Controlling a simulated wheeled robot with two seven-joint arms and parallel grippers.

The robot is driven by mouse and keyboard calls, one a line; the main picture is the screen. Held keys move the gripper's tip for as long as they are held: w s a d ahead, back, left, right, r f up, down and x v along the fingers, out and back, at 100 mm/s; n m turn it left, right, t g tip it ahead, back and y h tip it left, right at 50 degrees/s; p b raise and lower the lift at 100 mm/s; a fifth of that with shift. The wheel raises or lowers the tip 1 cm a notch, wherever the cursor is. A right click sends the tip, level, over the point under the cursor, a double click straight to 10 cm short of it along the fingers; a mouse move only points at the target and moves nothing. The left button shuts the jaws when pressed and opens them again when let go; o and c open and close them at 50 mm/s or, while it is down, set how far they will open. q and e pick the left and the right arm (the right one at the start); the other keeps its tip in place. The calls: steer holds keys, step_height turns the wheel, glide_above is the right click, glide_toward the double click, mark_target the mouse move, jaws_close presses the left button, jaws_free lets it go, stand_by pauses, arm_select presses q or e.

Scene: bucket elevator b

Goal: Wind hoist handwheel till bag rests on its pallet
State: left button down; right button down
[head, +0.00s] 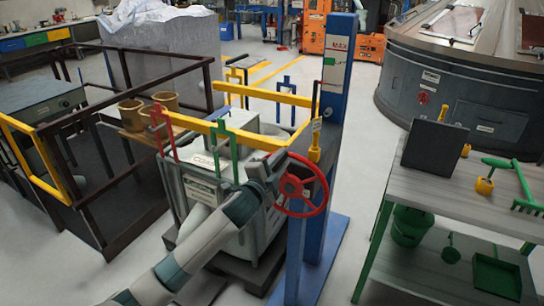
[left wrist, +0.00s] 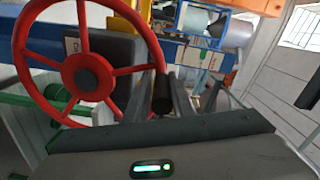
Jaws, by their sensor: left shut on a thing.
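The red handwheel (head: 322,207) is mounted on the blue hoist post (head: 338,75). My left gripper (head: 276,168) is at the wheel's upper left rim. In the left wrist view, its fingers are closed around the wheel's black handle (left wrist: 163,93), and the red rim (left wrist: 38,108) lies to the left. The pale grey bag (head: 202,188) is below the yellow hoist arm (head: 217,131), over the dark pallet (head: 243,272). My left arm hides part of the bag and pallet, so I cannot tell whether they touch. My right gripper is not in view.
A brown-railed platform (head: 105,205) with gold pots (head: 130,114) stands left of the bag. A grey workbench (head: 470,195) with green tools stands at the right. Bare floor (head: 352,160) lies between the post and bench.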

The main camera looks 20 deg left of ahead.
arm_select(q)
steer(key=shift+d+r+m, duration=0.3)
steer(key=shift+d+m, duration=0.05)
steer(key=shift+d, duration=0.2)
steer(key=shift+d+r+m, duration=0.3)
steer(key=shift+d+m, duration=0.05)
steer(key=shift+d, duration=0.3)
steer(key=c, duration=1.6)
jaws_free()
steer(key=shift+f, duration=0.1)
steer(key=shift+d+f, duration=0.1)
steer(key=shift+d, duration=0.15)
steer(key=shift+s+a+f, duration=0.1)
steer(key=shift+a+f, duration=0.1)
steer(key=shift+s+a+f, duration=0.1)
steer(key=shift+s, duration=0.7)
steer(key=shift+s+a+b, duration=0.15)
steer(key=shift+s+b, duration=2)
steer(key=shift+s, duration=5.7)
